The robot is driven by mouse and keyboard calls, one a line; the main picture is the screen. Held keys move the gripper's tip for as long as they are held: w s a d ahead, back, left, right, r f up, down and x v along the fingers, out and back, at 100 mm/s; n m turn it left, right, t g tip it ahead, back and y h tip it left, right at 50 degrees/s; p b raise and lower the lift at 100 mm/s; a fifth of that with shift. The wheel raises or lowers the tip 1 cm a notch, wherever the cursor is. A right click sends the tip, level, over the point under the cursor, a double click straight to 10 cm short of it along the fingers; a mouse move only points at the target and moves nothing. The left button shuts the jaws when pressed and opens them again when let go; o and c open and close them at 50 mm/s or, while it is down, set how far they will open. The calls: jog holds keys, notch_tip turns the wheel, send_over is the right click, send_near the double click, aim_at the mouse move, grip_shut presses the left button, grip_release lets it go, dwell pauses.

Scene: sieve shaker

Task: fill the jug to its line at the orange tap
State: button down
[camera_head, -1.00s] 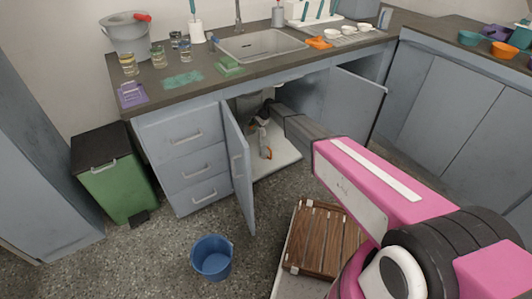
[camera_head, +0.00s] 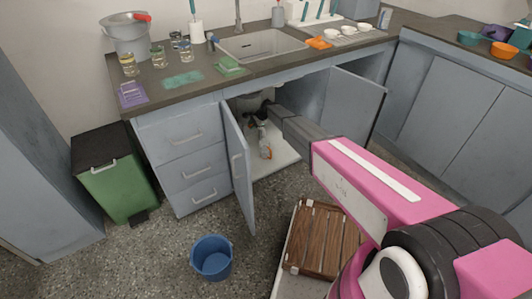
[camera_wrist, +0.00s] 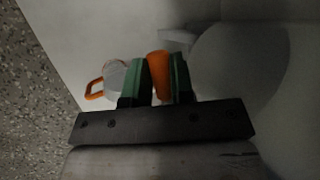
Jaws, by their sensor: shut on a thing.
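My gripper (camera_wrist: 162,80) is inside the open cabinet under the sink, with its green fingers shut on an upright orange part (camera_wrist: 157,66), apparently the orange tap. In the head view my gripper (camera_head: 261,116) is small and dark among the pipes. The jug (camera_wrist: 115,74) is pale and see-through with an orange handle (camera_wrist: 95,88). It is beyond the fingers on the left in the wrist view, partly hidden by the left finger.
The cabinet's left door (camera_head: 238,170) and right door (camera_head: 352,110) stand open on either side of my arm. A blue bucket (camera_head: 212,258) stands on the floor in front. A green bin (camera_head: 117,185) is at the left. A wooden slatted piece (camera_head: 322,238) lies below my arm.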

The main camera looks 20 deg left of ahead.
jog(key=c, duration=1)
grip_release()
jog(key=shift+w, duration=0.3)
jog(key=shift+c, duration=0.2)
jog(key=shift+o, duration=0.7)
jog(key=shift+s, duration=0.15)
jog(key=v, duration=1)
jog(key=shift+d+r, duration=0.2)
jog(key=shift+r, duration=0.15)
jog(key=s+d+r+n+h, duration=0.15)
jog(key=s+d, duration=0.25)
jog(key=d, duration=0.7)
jog(key=s+d+r+n+h, duration=0.15)
jog(key=s+d, duration=0.35)
jog(key=d, duration=0.6)
jog(key=s+d+r+n, duration=0.1)
jog(key=s+d+r, duration=0.25)
jog(key=d, duration=0.65)
jog(key=s+d+r+n+h, duration=0.1)
jog(key=s+d+r+h, duration=0.1)
jog(key=s+d, duration=0.8)
jog(key=s+d+r+n+h, duration=0.2)
jog(key=s+d+r, duration=0.1)
jog(key=s+d, duration=0.6)
jog(key=d, duration=0.4)
jog(key=shift+s+d, duration=0.35)
